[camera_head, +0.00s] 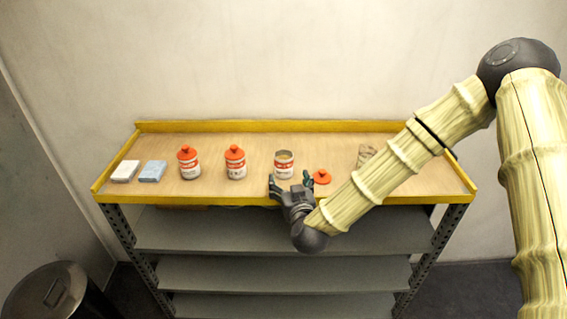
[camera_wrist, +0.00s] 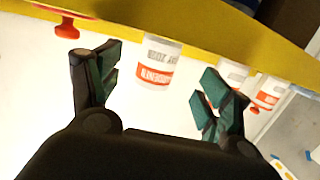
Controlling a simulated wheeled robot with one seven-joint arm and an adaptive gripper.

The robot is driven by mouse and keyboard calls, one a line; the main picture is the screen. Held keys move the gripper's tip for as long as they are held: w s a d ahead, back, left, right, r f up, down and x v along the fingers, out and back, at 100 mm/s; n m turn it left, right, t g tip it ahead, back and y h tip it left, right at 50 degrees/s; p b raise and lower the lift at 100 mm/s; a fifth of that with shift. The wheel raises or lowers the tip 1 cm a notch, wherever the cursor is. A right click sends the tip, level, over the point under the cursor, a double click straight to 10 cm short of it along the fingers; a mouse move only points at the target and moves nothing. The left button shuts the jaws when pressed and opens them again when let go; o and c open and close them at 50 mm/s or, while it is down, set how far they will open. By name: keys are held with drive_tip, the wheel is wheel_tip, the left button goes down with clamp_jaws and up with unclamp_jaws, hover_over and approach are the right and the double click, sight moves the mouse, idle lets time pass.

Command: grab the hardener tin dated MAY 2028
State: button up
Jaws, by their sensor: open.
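Three white tins with red label bands stand on the shelf top. The left tin (camera_head: 188,166) and the middle tin (camera_head: 235,167) have red lids on. The right tin (camera_head: 284,166) is open, and a loose red lid (camera_head: 321,177) lies to its right. My gripper (camera_head: 289,181) is open and empty, just in front of the open tin. In the wrist view the open tin (camera_wrist: 155,72) shows between and beyond my spread fingers (camera_wrist: 160,75); contact cannot be told. Its dark print is too blurred to read as a date. No MAY 2028 is legible on any tin.
The wooden top (camera_head: 260,139) has a raised yellow rim (camera_head: 180,200). A white block (camera_head: 125,171) and a blue block (camera_head: 153,171) lie at the left. A beige item (camera_head: 365,154) at the right is partly behind my arm. A dark bin (camera_head: 45,295) stands on the floor.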

sight(286, 171)
drive_tip(key=shift+r+p+x, duration=0.1)
drive_tip(key=shift+p+x, duration=0.7)
drive_tip(key=shift+x, duration=0.65)
drive_tip(key=shift+r+p+x, duration=0.15)
drive_tip(key=shift+p+x, duration=0.6)
drive_tip(key=shift+x, duration=0.75)
drive_tip(key=shift+w+f, duration=0.2)
drive_tip(key=shift+w, duration=0.25)
drive_tip(key=c, duration=1.2)
